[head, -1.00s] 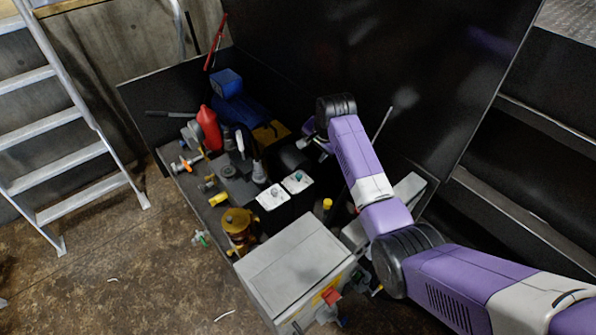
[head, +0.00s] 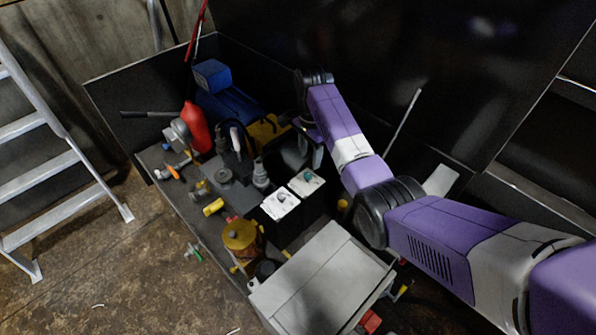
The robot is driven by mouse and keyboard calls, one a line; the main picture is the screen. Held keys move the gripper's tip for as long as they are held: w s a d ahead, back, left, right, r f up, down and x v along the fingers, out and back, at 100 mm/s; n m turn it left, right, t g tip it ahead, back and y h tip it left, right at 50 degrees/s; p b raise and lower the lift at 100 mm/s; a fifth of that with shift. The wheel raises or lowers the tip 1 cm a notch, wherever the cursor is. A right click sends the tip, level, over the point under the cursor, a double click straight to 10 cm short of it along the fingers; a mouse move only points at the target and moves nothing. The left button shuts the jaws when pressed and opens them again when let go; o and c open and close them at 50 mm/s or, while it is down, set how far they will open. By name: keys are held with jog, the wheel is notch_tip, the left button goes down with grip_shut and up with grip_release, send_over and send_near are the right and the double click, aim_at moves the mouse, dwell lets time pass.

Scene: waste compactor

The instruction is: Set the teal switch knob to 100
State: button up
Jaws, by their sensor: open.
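The teal switch knob (head: 307,176) is a small turning knob on the white top of a dark box in the middle of the head view. Its exact setting and any scale marks are too small to read. My gripper (head: 309,143) hangs below my black wrist joint, just above and behind the knob in the picture. It is open and looks apart from the knob, with nothing seen between its fingers. Its fingertips are small and dark here.
A similar white-topped box (head: 281,203) with a pale knob stands beside it. A brass-coloured device (head: 240,238) and large grey box (head: 322,275) are in front. A red bottle (head: 197,128) and blue machine part (head: 213,76) stand behind left. A black wall (head: 400,60) rises behind.

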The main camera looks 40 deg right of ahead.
aim_at(308, 175)
jog(key=shift+w+f, duration=0.2)
jog(key=shift+f, duration=0.4)
jog(key=shift+f+b, duration=0.3)
jog(key=shift+f, duration=3.15)
grip_shut()
